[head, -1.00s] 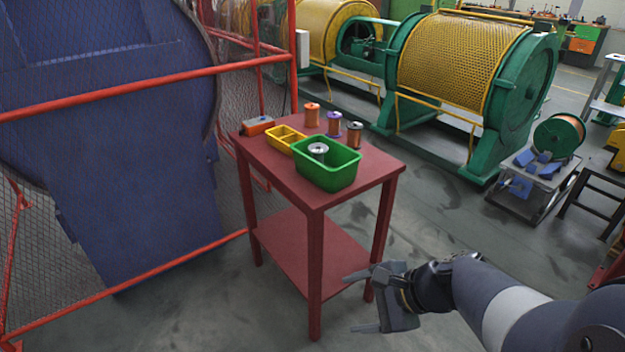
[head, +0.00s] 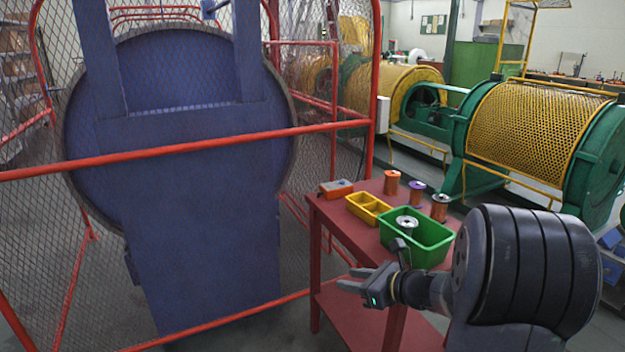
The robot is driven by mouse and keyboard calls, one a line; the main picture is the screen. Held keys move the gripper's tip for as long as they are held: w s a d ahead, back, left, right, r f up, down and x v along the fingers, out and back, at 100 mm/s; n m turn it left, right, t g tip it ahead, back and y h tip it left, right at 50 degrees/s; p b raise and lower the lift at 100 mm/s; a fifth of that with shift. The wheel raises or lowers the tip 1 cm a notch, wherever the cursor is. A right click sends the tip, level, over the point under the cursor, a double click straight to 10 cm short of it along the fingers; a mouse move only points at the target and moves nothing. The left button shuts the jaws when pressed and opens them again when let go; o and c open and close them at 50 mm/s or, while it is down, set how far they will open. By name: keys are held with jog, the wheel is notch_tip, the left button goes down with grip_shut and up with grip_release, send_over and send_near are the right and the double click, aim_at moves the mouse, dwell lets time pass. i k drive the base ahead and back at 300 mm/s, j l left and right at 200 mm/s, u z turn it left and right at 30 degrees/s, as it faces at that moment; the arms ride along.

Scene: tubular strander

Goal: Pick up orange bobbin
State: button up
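The orange bobbin (head: 391,183) stands upright near the back edge of the red table (head: 349,237). To its right stand a bobbin with a purple top (head: 416,194) and one with a dark top (head: 440,208), both with copper-coloured windings. My gripper (head: 352,279) is in front of the table, nearer to me than the bobbins. Its two fingers point left and are apart, with nothing between them. All three bobbins are clear of the gripper.
A green bin (head: 434,256) holding a silver spool (head: 406,225) stands between my gripper and the bobbins. A yellow divided tray (head: 367,208) and an orange-grey box (head: 336,188) are to its left. A red mesh fence (head: 160,151) stands left of the table.

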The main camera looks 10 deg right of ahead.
aim_at(392, 177)
jog(key=i+j+u, duration=0.2)
jog(key=u, duration=0.15)
jog(key=i+j+u, duration=0.4)
jog(key=i+u, duration=0.25)
jog(key=i+z, duration=0.7)
jog(key=i+j+z, duration=0.15)
jog(key=z, duration=0.15)
jog(key=i+l+z, duration=0.1)
jog(key=i+z, duration=0.2)
jog(key=z, duration=0.15)
jog(key=i+z, duration=0.25)
jog(key=z, duration=0.2)
jog(key=i+z, duration=0.3)
jog(key=z, duration=0.15)
jog(key=i+j+z, duration=0.25)
jog(key=z, duration=0.25)
jog(key=i+j+z, duration=0.25)
jog(key=i+l, duration=0.05)
jog(key=l, duration=0.05)
